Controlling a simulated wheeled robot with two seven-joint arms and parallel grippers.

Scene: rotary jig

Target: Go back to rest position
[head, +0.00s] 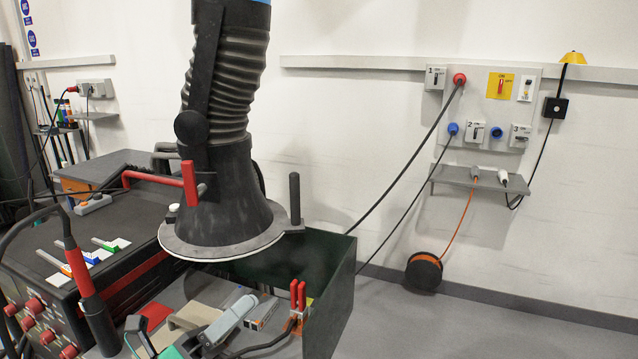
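My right gripper is not in view.
A black ribbed extraction hose with a wide hood (225,200) hangs over the bench. A dark machine (110,235) with a red handle stands left. A dark green panel (332,295) and red-handled tool (298,296) are right. A wall socket board (490,105) has hanging cables.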

